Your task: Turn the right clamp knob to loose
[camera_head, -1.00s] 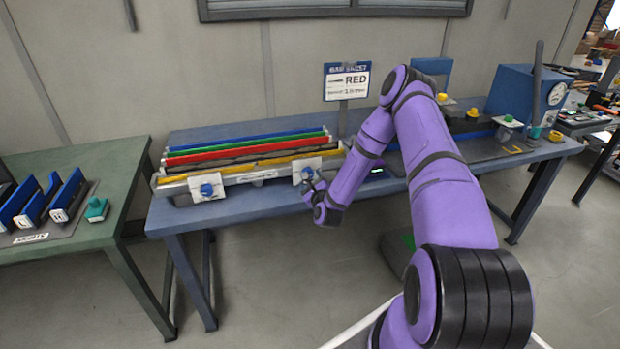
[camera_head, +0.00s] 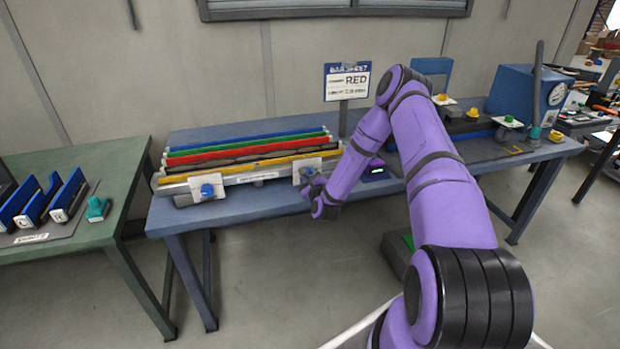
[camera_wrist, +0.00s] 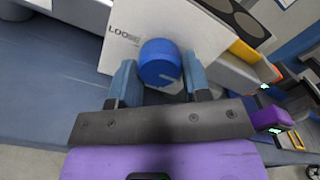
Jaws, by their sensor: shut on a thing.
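The right clamp knob is a round blue knob (camera_wrist: 160,62) on a white plate (camera_wrist: 120,40) in the wrist view. Black lettering starting "LOO" shows on the plate left of the knob; the rest is hidden. My gripper (camera_wrist: 160,78) has one finger on each side of the knob and is shut on it. In the head view the right knob (camera_head: 307,172) shows at the right end of the bar rack, with my gripper (camera_head: 312,186) at it, partly hidden by my wrist. The left clamp knob (camera_head: 207,191) is also blue, on its own white plate.
The rack holds blue, green, red and yellow bars (camera_head: 245,150) on a blue table (camera_head: 255,200). A green table (camera_head: 85,240) is at left, a blue machine (camera_head: 525,92) at right.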

